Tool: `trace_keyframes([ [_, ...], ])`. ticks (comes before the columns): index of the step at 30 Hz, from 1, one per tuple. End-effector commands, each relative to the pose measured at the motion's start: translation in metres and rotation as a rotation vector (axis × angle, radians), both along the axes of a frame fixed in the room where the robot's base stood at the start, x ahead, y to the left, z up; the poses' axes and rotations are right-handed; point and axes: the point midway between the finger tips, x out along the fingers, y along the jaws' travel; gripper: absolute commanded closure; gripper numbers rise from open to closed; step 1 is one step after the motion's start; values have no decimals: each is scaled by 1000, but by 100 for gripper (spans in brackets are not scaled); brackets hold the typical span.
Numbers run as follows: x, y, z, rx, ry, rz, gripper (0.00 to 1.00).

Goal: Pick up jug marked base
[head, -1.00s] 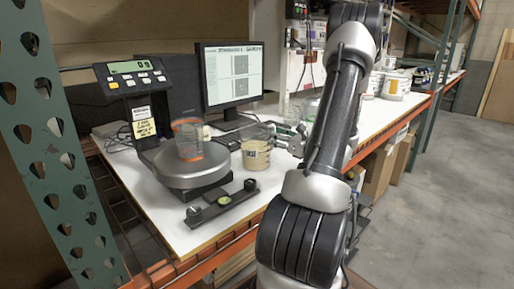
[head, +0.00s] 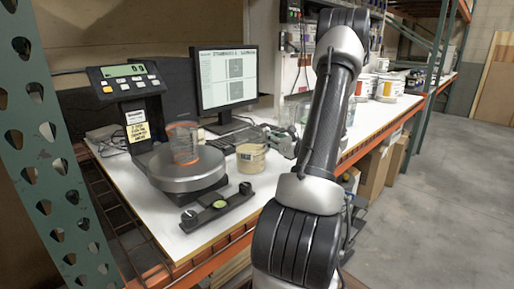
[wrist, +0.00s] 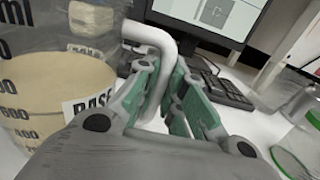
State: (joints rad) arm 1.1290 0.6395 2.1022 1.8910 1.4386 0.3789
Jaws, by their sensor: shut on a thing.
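The jug marked BASE (head: 251,158) stands on the white bench, right of the scale. It is clear with beige contents, and its volume marks and part of its label show large in the wrist view (wrist: 50,95). Its pale handle (wrist: 150,35) runs between the fingers of my gripper (wrist: 168,85). My gripper, with green finger pads, is shut on this handle. In the head view my gripper (head: 284,145) is just right of the jug, partly hidden by my arm. I cannot tell whether the jug's base is off the bench.
A scale (head: 187,175) holding a clear cup with an orange rim (head: 184,145) stands left. A black bar with a green level (head: 216,207) lies in front. A monitor (head: 226,80) and keyboard are behind. A clear container (wrist: 297,145) is close on my gripper's right.

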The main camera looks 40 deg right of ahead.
Motion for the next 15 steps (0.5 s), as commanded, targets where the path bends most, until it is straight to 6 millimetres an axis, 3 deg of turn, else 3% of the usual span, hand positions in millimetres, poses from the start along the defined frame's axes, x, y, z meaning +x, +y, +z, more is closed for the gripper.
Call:
trace_keyframes([
  [8,0,0,6,-1,-2,0,100],
  [15,0,0,24,-3,-3,1,100],
])
